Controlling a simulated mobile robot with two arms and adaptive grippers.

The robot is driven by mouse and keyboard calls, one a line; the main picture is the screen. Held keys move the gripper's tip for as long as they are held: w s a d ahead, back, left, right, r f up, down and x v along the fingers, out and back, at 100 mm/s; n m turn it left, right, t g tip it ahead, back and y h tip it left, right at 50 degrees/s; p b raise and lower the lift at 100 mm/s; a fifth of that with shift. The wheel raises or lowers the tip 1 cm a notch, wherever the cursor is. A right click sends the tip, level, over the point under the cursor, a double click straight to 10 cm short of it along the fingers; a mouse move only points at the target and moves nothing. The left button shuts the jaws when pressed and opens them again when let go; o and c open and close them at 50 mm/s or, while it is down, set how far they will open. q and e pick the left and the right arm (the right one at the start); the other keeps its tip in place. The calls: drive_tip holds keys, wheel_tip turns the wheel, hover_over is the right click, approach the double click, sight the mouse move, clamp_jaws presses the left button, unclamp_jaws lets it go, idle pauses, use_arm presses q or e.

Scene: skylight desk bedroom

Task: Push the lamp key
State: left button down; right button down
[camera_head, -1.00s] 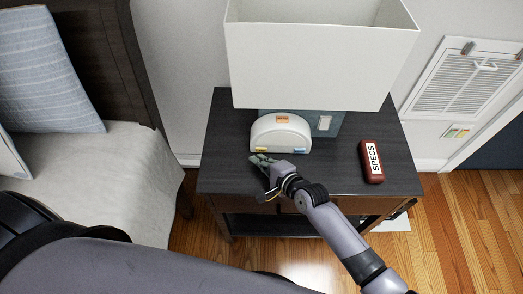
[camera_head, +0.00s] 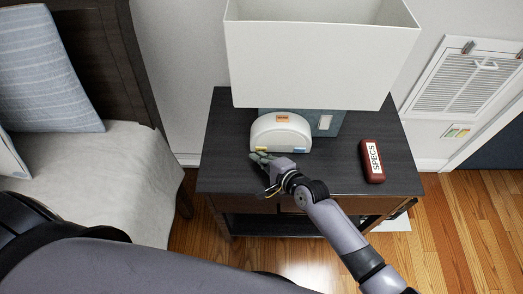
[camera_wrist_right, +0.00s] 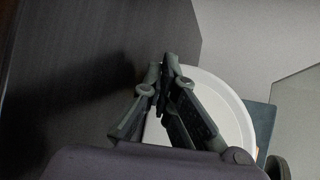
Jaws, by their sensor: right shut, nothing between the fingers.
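A white half-round device (camera_head: 282,136) stands on the nightstand in front of the lamp. It has an orange key (camera_head: 283,118) at its top, a blue key (camera_head: 299,150) at its front right and a yellow patch, mostly hidden, at its front left. Lettering on the keys is too small to read. The lamp has a white shade (camera_head: 318,65) and a blue-grey base (camera_head: 333,122). My right gripper (camera_head: 256,157) is shut and empty, its tips at the device's front left; I cannot tell if they touch. In the wrist view the fingers (camera_wrist_right: 166,68) overlap the white device (camera_wrist_right: 226,92). My left gripper is not in view.
A dark red case (camera_head: 372,161) marked SPECS lies right of the device on the dark nightstand (camera_head: 224,125). The low lampshade overhangs the back. A bed (camera_head: 117,178) stands at the left. The tabletop between the device and the case is clear.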

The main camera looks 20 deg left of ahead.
sight(259, 184)
drive_tip(key=shift+w, duration=0.2)
idle(0.4)
drive_tip(key=shift+s, duration=0.15)
drive_tip(key=shift+s+r+p, duration=0.1)
drive_tip(key=shift+s+p, duration=0.05)
drive_tip(key=shift+p, duration=0.15)
drive_tip(key=shift+s+d, duration=0.15)
drive_tip(key=shift+s, duration=0.15)
drive_tip(key=shift+s+d+p, duration=0.25)
drive_tip(key=shift+s+p, duration=0.45)
drive_tip(key=shift+s, duration=0.25)
drive_tip(key=shift+s+d+p, duration=0.25)
drive_tip(key=shift+s+p, duration=0.4)
drive_tip(key=shift+s, duration=0.3)
drive_tip(key=shift+s+d+p, duration=0.25)
drive_tip(key=shift+s+p, duration=0.15)
drive_tip(key=shift+s, duration=0.6)
